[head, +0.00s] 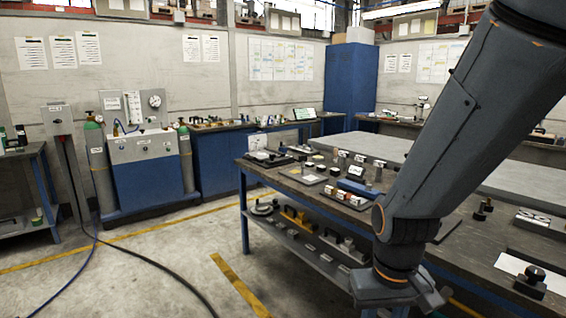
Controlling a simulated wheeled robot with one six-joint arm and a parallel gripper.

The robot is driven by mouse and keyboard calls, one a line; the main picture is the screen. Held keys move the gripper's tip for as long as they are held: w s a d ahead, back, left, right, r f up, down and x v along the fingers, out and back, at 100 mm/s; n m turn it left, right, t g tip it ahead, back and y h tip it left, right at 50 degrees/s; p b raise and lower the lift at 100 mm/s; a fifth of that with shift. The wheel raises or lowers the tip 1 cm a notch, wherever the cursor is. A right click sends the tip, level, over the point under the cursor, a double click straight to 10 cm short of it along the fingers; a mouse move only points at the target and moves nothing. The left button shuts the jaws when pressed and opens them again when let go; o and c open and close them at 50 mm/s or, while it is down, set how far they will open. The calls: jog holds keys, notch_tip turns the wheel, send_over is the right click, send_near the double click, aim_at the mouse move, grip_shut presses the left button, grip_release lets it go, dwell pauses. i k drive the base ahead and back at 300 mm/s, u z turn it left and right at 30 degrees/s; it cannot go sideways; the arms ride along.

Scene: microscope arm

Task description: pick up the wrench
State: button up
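I cannot make out a wrench for certain in the head view; the items on the workbench (460,252) are small and partly hidden. My arm reaches down from the top right across the bench. My gripper (432,302) is at the bottom, low at the near edge of the bench, and its end is partly cut off by the frame. Its fingertips do not show clearly, and I cannot see anything held in it. My arm hides part of the bench top behind it.
Gas cylinders (98,165) flank a blue cabinet (150,185). Hoses (165,272) cross the open floor at left.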

aim_at(360, 159)
jog(key=u, duration=0.65)
jog(key=i, duration=0.9)
jog(key=u, duration=0.3)
jog(key=i, duration=1.3)
jog(key=z, duration=0.95)
jog(key=i, duration=0.75)
jog(key=z, duration=0.9)
